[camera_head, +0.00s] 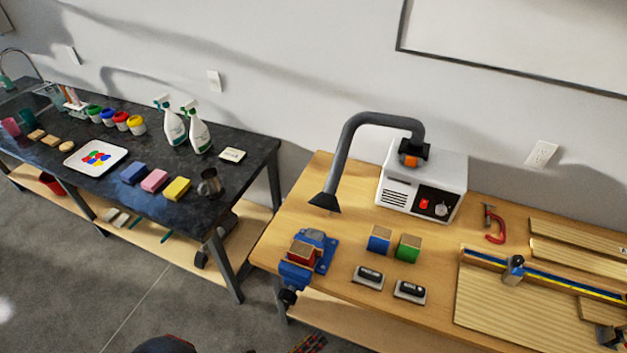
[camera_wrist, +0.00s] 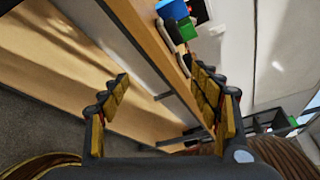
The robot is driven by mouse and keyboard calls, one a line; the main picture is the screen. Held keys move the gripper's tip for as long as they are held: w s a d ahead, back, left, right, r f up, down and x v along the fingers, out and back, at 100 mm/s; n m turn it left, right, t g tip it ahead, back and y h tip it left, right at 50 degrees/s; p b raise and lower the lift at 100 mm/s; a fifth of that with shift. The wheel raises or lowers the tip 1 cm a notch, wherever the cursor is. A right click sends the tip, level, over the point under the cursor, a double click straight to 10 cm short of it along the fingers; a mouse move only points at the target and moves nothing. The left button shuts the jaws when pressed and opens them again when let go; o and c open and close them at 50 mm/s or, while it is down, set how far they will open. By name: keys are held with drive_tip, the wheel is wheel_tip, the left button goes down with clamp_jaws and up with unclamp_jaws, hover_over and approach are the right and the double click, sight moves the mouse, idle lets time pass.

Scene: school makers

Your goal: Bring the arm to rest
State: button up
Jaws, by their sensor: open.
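My gripper (camera_wrist: 160,105) shows in the wrist view with its two yellow-padded fingers spread wide apart. Nothing is between the fingers. The wrist view is strongly tilted, and the edge of the wooden workbench (camera_wrist: 140,30) runs slantwise beyond the fingers. In the head view my gripper is not clearly visible. A dark rounded shape at the bottom edge may be part of my arm, but I cannot tell.
The wooden workbench (camera_head: 340,240) holds a blue vise (camera_head: 316,243), a blue block (camera_head: 379,239), a green block (camera_head: 408,248) and a white fume extractor (camera_head: 422,184). The dark table (camera_head: 110,190) stands at left with spray bottles (camera_head: 197,132). Grey floor (camera_head: 130,290) is open in front.

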drive_tip(key=s+d+r+m+g+y+b, duration=0.15)
drive_tip(key=r+m+g+y, duration=0.35)
drive_tip(key=r+m, duration=0.7)
drive_tip(key=s+d+r+m+g+y, duration=0.1)
drive_tip(key=d+r+m+g+y, duration=0.15)
drive_tip(key=r+m+g, duration=0.95)
drive_tip(key=w+d+r+m+t+y+b, duration=0.1)
drive_tip(key=d+r+m+t+y, duration=0.3)
drive_tip(key=d+r+m+t, duration=0.7)
drive_tip(key=d+r+m, duration=0.4)
drive_tip(key=d+r, duration=0.1)
drive_tip(key=shift+w+m, duration=0.2)
drive_tip(key=shift+m, duration=0.2)
drive_tip(key=shift+c, duration=0.9)
